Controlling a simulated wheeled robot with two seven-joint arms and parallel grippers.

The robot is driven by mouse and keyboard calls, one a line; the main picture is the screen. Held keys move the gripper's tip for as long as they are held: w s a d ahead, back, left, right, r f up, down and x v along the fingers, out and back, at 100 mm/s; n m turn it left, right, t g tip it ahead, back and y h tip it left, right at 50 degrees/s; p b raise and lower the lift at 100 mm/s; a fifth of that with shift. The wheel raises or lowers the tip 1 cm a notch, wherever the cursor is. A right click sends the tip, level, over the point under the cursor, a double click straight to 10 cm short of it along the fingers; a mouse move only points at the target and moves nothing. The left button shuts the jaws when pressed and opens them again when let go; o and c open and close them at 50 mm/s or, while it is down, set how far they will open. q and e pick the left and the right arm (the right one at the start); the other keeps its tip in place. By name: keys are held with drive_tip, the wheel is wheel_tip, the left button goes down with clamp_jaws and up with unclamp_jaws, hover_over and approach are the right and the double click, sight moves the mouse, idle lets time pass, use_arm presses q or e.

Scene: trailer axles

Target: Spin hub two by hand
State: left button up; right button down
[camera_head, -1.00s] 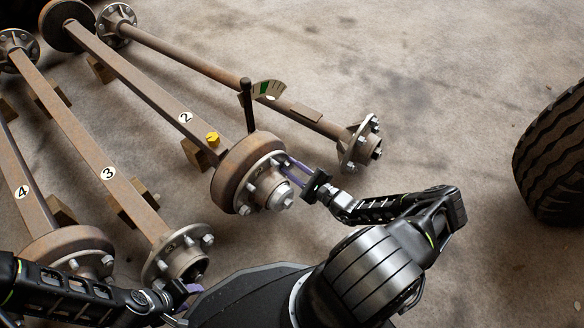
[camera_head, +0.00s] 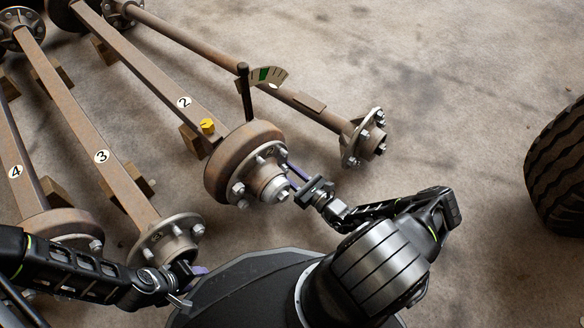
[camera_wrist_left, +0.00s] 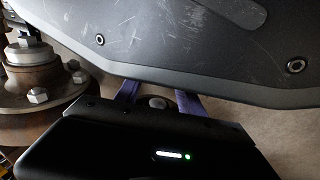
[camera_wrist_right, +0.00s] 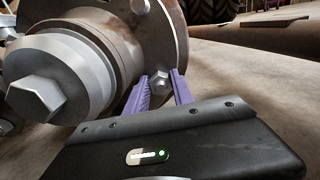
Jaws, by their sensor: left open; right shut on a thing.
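Hub two (camera_head: 268,181) is the rusty drum with a silver centre cap and studs at the near end of the axle marked 2 (camera_head: 184,103). My right gripper (camera_head: 292,172) is at the hub's right side. In the right wrist view its purple fingers (camera_wrist_right: 160,88) close around a hex-headed wheel stud (camera_wrist_right: 160,82) on the flange, beside the large silver cap (camera_wrist_right: 62,75). My left gripper (camera_head: 193,271) is open, low by the hub of axle 3 (camera_head: 168,240). In the left wrist view its fingers (camera_wrist_left: 158,96) stand apart below a dark scratched panel.
Another bare axle hub (camera_head: 365,140) lies to the right. A tyre (camera_head: 557,165) stands at the far right, with open floor before it.

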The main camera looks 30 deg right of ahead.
drive_tip(key=shift+s+a+f+m+b, duration=0.15)
drive_tip(key=shift+a+f+m+b, duration=0.3)
drive_tip(key=shift+f+m, duration=0.35)
drive_tip(key=shift+s+a+f+m+b, duration=0.15)
drive_tip(key=shift+a+f+m+b, duration=0.35)
drive_tip(key=shift+m, duration=0.4)
drive_tip(key=shift+d, duration=0.1)
drive_tip(key=c, duration=1.4)
unclamp_jaws()
drive_tip(key=shift+o, duration=0.2)
drive_tip(key=shift+s, duration=0.1)
drive_tip(key=shift+s+d+r+p, duration=0.1)
drive_tip(key=shift+s+d+p, duration=0.05)
drive_tip(key=shift+s+p, duration=0.2)
drive_tip(key=p+v, duration=0.2)
drive_tip(key=v, duration=0.4)
drive_tip(key=shift+s, duration=0.45)
